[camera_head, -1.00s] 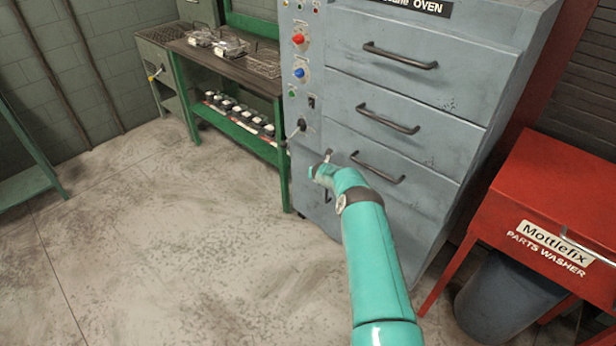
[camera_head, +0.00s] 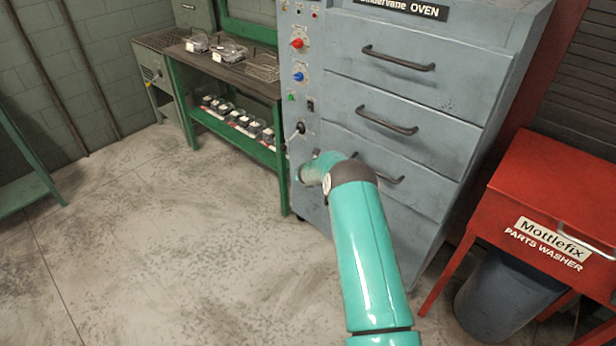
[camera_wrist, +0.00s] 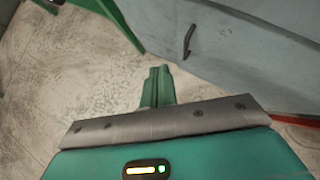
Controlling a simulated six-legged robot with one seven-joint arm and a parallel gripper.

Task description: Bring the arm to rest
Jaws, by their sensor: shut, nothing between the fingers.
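My teal arm (camera_head: 365,245) reaches forward from the bottom of the head view toward the front of the grey oven. Its fingers are hard to make out there, past the bent wrist. In the wrist view my gripper (camera_wrist: 157,72) shows as two green fingers side by side, shut and empty. They point out over the floor, with the grey oven front beyond and to the right. I see nothing held.
The grey oven (camera_head: 420,90) has several drawers with dark handles. A green bench (camera_head: 225,75) with trays stands left of it. A red parts washer (camera_head: 545,200) stands at right above a grey bin (camera_head: 510,295). Open concrete floor (camera_head: 170,250) lies at left.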

